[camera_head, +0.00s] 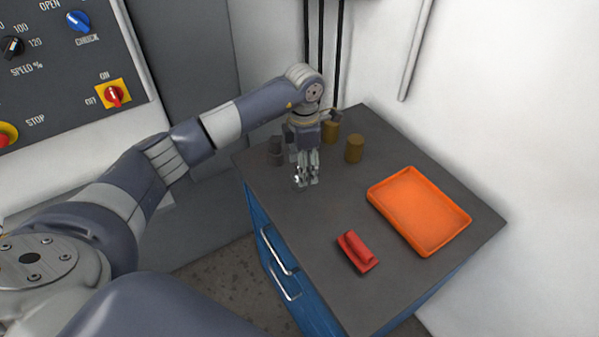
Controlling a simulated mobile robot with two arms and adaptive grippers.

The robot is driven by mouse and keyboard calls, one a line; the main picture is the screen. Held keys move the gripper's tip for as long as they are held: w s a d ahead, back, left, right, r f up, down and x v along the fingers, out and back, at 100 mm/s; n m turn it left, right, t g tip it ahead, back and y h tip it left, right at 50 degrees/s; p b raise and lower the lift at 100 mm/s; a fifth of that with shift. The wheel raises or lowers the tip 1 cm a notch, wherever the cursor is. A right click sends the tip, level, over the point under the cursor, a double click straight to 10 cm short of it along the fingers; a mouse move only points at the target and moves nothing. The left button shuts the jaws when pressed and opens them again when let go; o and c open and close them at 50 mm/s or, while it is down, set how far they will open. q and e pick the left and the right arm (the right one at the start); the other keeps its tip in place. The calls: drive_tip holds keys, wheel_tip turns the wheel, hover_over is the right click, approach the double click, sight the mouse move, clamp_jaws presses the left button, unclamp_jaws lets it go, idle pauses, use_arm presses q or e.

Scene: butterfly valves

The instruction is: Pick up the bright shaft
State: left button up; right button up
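My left gripper (307,181) points down, low over the back left part of the cabinet top. Its fingers look near each other, but they are too small to tell whether they are open or shut. A small pale metallic shape (298,182) shows at the fingertips. It may be the bright shaft, but it blends with the fingers and I cannot tell whether it is held. A dark grey cylindrical part (275,151) stands just left of the gripper. My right gripper is not in view.
Two brass-coloured cylinders, one behind the gripper (331,133) and one to its right (354,149), stand on the dark cabinet top (316,226). An orange tray (419,211) lies empty at the right. A red part (357,252) lies near the front. A control panel (60,60) is at upper left.

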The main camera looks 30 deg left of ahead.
use_arm(q)
drive_tip(key=f+p, duration=0.1)
drive_tip(key=f, duration=0.1)
drive_tip(key=a+f+p, duration=0.1)
drive_tip(key=f, duration=0.1)
drive_tip(key=shift+s, duration=0.2)
drive_tip(key=shift+f+p, duration=0.35)
drive_tip(key=shift+f, duration=0.25)
drive_tip(key=shift+w, duration=0.1)
drive_tip(key=c, duration=0.8)
clamp_jaws()
drive_tip(key=shift+w+r, duration=0.1)
drive_tip(key=shift+r, duration=0.1)
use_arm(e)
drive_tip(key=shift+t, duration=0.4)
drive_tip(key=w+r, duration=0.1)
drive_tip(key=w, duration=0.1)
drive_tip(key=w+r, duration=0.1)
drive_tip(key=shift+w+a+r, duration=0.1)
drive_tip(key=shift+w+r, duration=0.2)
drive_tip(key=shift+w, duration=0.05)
